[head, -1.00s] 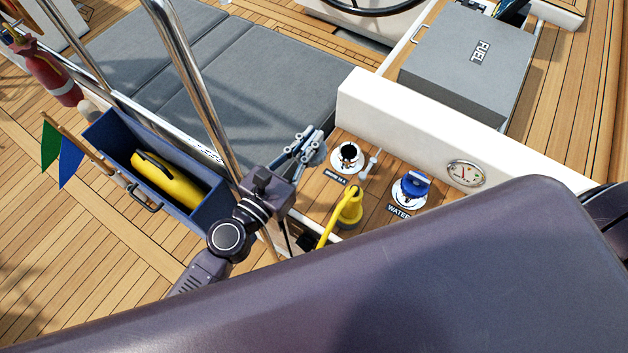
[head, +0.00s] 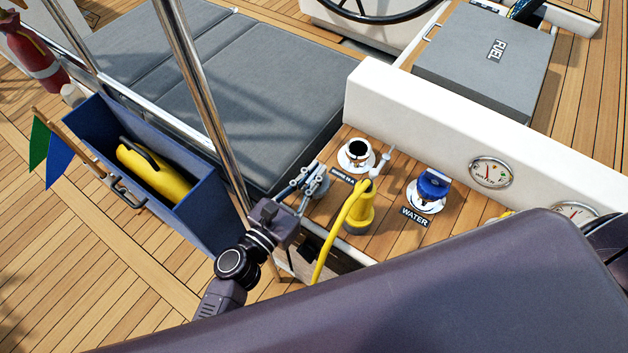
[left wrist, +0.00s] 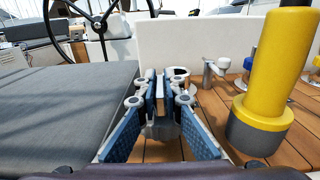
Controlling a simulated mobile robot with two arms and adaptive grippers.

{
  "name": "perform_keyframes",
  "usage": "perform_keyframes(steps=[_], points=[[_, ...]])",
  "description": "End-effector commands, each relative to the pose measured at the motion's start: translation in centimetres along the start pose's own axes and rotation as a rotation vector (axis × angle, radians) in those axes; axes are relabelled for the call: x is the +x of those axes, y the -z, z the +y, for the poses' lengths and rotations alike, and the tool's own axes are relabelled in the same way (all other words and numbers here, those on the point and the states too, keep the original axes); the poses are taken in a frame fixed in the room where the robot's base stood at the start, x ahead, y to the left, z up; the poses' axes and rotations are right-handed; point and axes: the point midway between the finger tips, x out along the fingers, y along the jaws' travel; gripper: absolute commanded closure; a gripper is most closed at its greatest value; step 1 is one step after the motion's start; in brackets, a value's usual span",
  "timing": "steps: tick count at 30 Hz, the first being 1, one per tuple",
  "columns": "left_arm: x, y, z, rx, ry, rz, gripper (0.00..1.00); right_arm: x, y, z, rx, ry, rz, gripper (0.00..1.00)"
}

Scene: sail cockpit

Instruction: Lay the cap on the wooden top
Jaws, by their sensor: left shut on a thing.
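A small grey cap (head: 319,186) is in my left gripper (head: 312,176) at the left edge of the wooden top (head: 385,235). In the left wrist view the cap (left wrist: 161,129) shows between the blue-padded fingers, partly hidden by them. The gripper is shut on it. The wooden top (left wrist: 207,112) lies beneath and to the right of the fingers there. I cannot tell whether the cap touches the wood. An open fitting (head: 356,154) with a dark mouth stands on the top, right of and beyond the cap. My right gripper is not seen.
A yellow pump (head: 359,207) with a hose stands just right of the gripper. A blue-capped water fitting (head: 431,188) is further right. A white wall (head: 430,115) backs the top, and a grey cushion (head: 250,100) lies left. A blue bin (head: 205,205) hangs at the left.

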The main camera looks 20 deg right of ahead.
Motion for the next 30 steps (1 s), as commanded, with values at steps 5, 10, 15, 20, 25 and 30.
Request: perform_keyframes(steps=[5, 10, 15, 20, 25, 30], points=[[0.1, 1.9, 0.1, 0.0, -0.001, -0.002, 1.0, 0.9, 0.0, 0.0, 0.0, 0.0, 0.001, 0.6], [0.1, 1.8, 0.0, 0.002, 0.0, -0.003, 1.0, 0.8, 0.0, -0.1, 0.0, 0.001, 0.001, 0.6], [0.1, 2.2, 0.0, 0.001, 0.0, -0.003, 1.0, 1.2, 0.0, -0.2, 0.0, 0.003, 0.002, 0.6], [0.0, 2.2, 0.0, 0.001, 0.0, -0.001, 0.78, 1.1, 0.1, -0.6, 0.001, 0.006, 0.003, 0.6], [0.0, 2.2, 0.0, 0.001, 0.0, -0.001, 0.75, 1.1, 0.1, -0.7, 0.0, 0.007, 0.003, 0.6], [0.0, 2.0, 0.0, 0.001, 0.0, -0.001, 0.75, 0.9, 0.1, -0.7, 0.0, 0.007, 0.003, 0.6]])
